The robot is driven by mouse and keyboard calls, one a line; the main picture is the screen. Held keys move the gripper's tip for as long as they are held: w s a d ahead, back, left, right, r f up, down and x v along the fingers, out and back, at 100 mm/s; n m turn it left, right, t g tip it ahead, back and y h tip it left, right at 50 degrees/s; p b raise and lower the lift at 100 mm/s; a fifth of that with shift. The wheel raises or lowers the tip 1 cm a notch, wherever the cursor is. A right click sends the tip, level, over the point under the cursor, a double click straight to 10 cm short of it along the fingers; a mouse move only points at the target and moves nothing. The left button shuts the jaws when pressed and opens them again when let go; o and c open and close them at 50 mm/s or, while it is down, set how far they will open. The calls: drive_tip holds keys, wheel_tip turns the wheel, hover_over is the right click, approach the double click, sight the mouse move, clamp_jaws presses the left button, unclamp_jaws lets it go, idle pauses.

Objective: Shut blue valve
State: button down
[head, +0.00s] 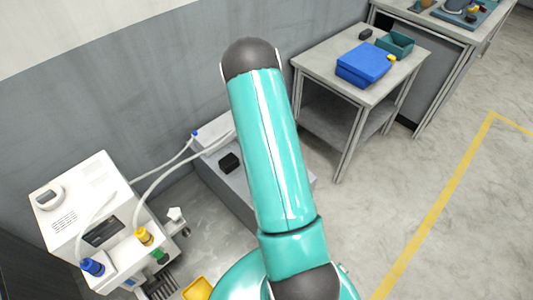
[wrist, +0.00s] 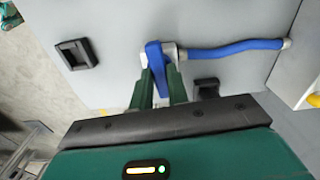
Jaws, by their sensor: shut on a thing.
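In the wrist view, the blue valve (wrist: 155,55) shows as a blue lever by a pale metal fitting on a light grey surface. My gripper (wrist: 160,72) has its two green fingers on either side of the lever and is shut on it. The lower end of the lever lies between the fingers and is partly hidden. In the head view my gripper does not show, and my teal arm blocks the middle. A blue knob (head: 93,267) shows on the white machine (head: 75,200) there; I cannot tell that it is the same valve.
A blue hose (wrist: 235,50) runs right from the fitting. Black fixtures (wrist: 76,54) sit on the grey surface. In the head view, pale hoses (head: 160,165) link the machine to a grey box (head: 215,178). A table (head: 330,60) with a blue case (head: 363,64) stands at upper right, with open floor beside it.

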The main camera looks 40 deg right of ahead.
drive_tip(key=shift+m, duration=0.5)
drive_tip(key=c, duration=1.4)
unclamp_jaws()
drive_tip(key=shift+o, duration=0.2)
wheel_tip(320, 180, up, 14)
drive_tip(key=shift+f, duration=0.1)
